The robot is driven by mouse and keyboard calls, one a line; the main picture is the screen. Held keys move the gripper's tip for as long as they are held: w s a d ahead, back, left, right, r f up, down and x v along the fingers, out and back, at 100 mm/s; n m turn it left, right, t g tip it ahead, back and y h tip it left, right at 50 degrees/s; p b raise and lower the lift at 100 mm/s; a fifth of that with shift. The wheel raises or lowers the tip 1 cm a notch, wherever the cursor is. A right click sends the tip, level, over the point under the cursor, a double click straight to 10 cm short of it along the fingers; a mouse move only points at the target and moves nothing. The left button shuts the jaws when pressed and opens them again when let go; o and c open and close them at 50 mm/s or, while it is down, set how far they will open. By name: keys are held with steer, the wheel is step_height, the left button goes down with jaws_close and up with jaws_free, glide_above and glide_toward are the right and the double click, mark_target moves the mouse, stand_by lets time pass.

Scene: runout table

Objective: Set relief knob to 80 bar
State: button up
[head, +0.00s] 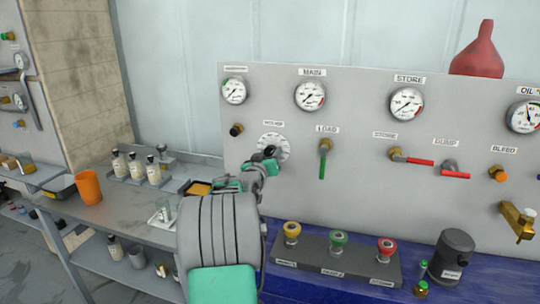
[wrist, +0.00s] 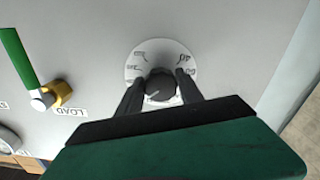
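The relief knob is a dark round knob on a white scale disc (head: 272,143) on the grey panel, left of the LOAD valve. In the wrist view the knob (wrist: 160,86) sits at the middle of its disc (wrist: 137,66), with a pale pointer mark on its face. The scale numbers are too small and partly covered to read surely. My gripper (head: 266,154) is at the knob. In the wrist view its two dark fingers (wrist: 160,92) stand on either side of the knob, with narrow gaps showing, so it looks open around it.
A green-handled LOAD valve (head: 323,160) is just right of the dial; it shows at left in the wrist view (wrist: 22,62). Gauges (head: 310,95) line the panel above. A button box (head: 330,262) stands below. Bottles (head: 136,168) and an orange cup (head: 88,187) are on the left bench.

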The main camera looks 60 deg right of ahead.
jaws_close()
steer(key=shift+n+b, duration=0.3)
steer(key=shift+n, duration=0.1)
steer(key=n+b, duration=0.2)
steer(key=n, duration=0.2)
steer(key=shift+r, duration=0.1)
steer(key=n+b, duration=0.1)
steer(key=n, duration=0.5)
steer(key=shift+s+r, duration=0.1)
steer(key=shift+r, duration=0.05)
steer(key=n, duration=0.6)
steer(key=shift+r, duration=0.2)
steer(key=n+p, duration=0.1)
steer(key=n, duration=0.3)
steer(key=shift+n, duration=0.3)
steer(key=shift+n+p, duration=0.6)
steer(key=shift+n, duration=0.5)
